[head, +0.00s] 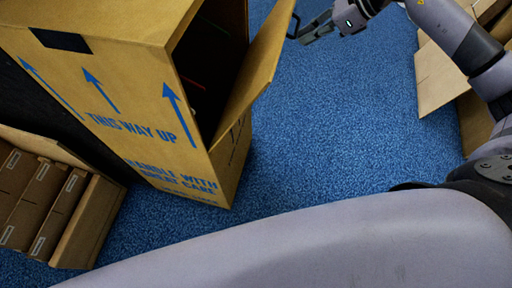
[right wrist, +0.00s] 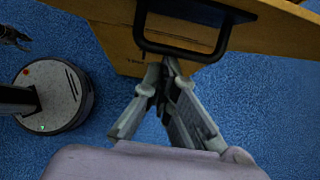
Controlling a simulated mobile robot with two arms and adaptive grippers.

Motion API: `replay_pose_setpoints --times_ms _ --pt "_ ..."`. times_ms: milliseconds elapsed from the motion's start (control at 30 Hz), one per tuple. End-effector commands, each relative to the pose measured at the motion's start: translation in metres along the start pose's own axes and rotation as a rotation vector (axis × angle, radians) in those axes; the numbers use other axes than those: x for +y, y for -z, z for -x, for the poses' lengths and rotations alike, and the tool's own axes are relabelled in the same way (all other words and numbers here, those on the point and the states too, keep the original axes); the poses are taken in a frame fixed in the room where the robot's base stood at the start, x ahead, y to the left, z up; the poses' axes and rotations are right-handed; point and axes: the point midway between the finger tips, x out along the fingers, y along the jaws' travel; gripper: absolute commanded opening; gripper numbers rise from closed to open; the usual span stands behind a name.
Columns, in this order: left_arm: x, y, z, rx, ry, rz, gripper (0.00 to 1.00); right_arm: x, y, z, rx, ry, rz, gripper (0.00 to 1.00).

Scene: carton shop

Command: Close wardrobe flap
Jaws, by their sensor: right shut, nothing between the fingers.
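The wardrobe carton (head: 120,95) stands upright at the left of the head view, with a dark interior. Its flap (head: 256,75) stands open, swung out to the right. A black handle (head: 293,24) is at the flap's outer edge; it also shows in the right wrist view (right wrist: 180,50). My right gripper (head: 304,36) is shut and empty, close beside the handle. In the right wrist view its fingertips (right wrist: 165,68) are at the handle's lower bar; I cannot tell whether they touch. A small dark shape at that view's left edge may be my left gripper, too unclear to read.
An open carton (head: 85,215) with several brown boxes stands at the lower left. More cardboard (head: 440,75) stands at the upper right, behind my right arm. Blue carpet (head: 340,120) between them is clear.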

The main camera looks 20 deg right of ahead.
Motion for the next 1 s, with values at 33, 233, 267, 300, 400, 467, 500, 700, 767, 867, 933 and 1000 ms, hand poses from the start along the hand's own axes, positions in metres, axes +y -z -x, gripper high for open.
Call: replay_pose_setpoints --times_ms 33,233,267,300,400,467,500,700,767,867,933,1000 --pt "0.000 0.001 0.004 0.000 0.000 0.000 0.40 0.000 -0.010 0.001 -0.004 0.000 0.002 0.00" --pt "0.000 0.002 0.013 0.000 0.000 0.000 0.40 0.001 -0.046 -0.005 -0.008 0.000 0.004 0.00" --pt "0.000 0.002 0.015 0.000 0.000 0.000 0.40 0.001 -0.054 -0.007 -0.008 -0.001 0.005 0.00" --pt "0.000 0.002 0.017 0.000 0.000 0.000 0.40 0.001 -0.065 -0.010 -0.009 -0.001 0.005 0.00" --pt "0.000 0.002 0.021 0.001 -0.001 0.001 0.40 0.002 -0.093 -0.020 -0.009 -0.001 0.006 0.00" --pt "0.000 0.002 0.021 0.001 -0.001 0.001 0.40 0.001 -0.107 -0.027 -0.008 0.000 0.004 0.00" --pt "0.000 0.002 0.021 0.001 -0.001 0.001 0.40 0.002 -0.116 -0.031 -0.008 0.000 0.004 0.00" --pt "0.000 0.002 0.020 0.001 -0.001 0.001 0.40 0.001 -0.147 -0.049 -0.006 0.001 0.001 0.00" --pt "0.000 0.002 0.019 0.001 -0.001 0.001 0.40 0.002 -0.153 -0.053 -0.004 0.000 0.002 0.00" --pt "0.000 0.002 0.019 0.001 0.000 0.001 0.40 0.002 -0.160 -0.058 -0.002 0.001 0.001 0.00" --pt "0.000 0.002 0.019 0.001 0.000 0.001 0.40 0.002 -0.163 -0.059 -0.002 0.001 0.001 0.00" --pt "0.000 0.002 0.019 0.001 0.000 0.001 0.40 0.002 -0.166 -0.061 -0.002 0.001 0.001 0.00"
